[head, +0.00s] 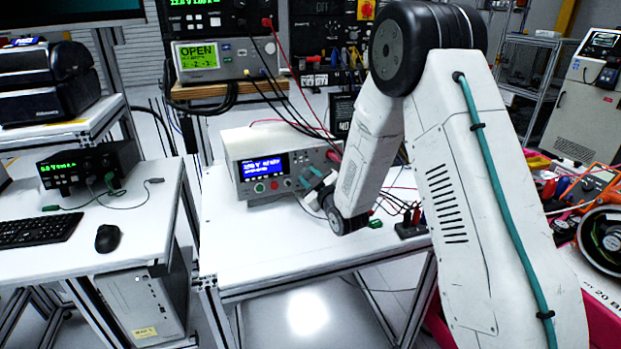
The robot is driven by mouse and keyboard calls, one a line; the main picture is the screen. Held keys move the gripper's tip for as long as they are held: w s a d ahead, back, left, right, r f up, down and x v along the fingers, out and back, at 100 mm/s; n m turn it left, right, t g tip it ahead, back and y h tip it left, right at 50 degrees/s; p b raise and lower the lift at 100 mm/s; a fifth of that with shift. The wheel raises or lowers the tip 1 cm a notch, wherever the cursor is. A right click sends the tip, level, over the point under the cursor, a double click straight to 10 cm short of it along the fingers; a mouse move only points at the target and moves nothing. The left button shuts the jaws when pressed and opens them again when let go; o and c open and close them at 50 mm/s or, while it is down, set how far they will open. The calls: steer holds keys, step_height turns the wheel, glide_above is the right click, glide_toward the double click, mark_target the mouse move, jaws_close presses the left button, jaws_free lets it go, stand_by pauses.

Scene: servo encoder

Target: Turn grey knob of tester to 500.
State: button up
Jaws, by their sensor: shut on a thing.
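The tester (229,150) is a light grey box with a blue lit display (263,168), standing at the back of the white table in the head view. The display text is too small to read surely. My gripper (309,183) is at the right part of the tester's front panel, shut on the grey knob. The knob itself is hidden behind my gripper and wrist. Small red and green buttons show on the panel below the display.
A shelf above and behind the tester holds a meter with a green display (198,55). Red and black cables hang from it down behind the tester. A black block with plugs (411,229) lies right of my wrist. The table front (270,258) is clear.

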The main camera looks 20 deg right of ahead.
steer(key=m, duration=0.3)
steer(key=m+h, duration=0.1)
steer(key=m, duration=0.3)
steer(key=shift+a+m+t+h, duration=0.15)
steer(key=shift+m+t+h, duration=0.15)
stand_by(0.4)
steer(key=o, duration=1)
steer(key=shift+c, duration=0.2)
steer(key=shift+m, duration=0.3)
steer(key=s, duration=0.7)
steer(key=shift+s+d+f, duration=0.15)
steer(key=shift+s+d, duration=0.15)
steer(key=shift+s, duration=0.1)
